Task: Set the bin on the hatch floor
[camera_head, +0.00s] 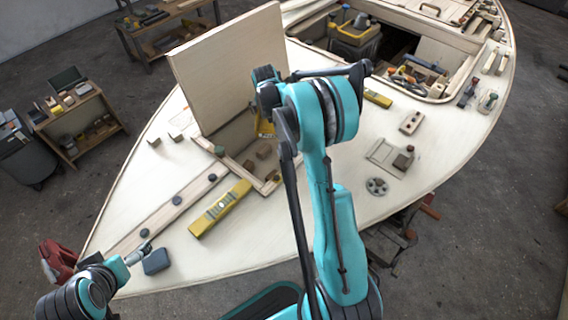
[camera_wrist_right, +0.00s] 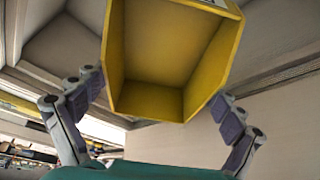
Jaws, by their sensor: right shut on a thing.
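The yellow bin (camera_wrist_right: 150,101) is between the two fingers of my right gripper (camera_wrist_right: 158,92), which is shut on it; its open side faces the wrist camera. In the head view only a yellow sliver of the bin (camera_head: 265,128) shows behind my right arm, at the hatch opening. The hatch (camera_head: 234,135) is an opening in the pale deck with its lid (camera_head: 228,68) standing upright. Most of the hatch floor is hidden by my arm. My left gripper (camera_head: 140,252) is low at the left, over the deck edge, too small to judge.
Small brown blocks (camera_head: 264,151) are at the hatch. A yellow level (camera_head: 220,208) lies on the deck in front, beside a plank with dark knobs (camera_head: 176,200). A grey block (camera_head: 156,262) is near my left gripper. A tool well (camera_head: 405,75) is at the back right.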

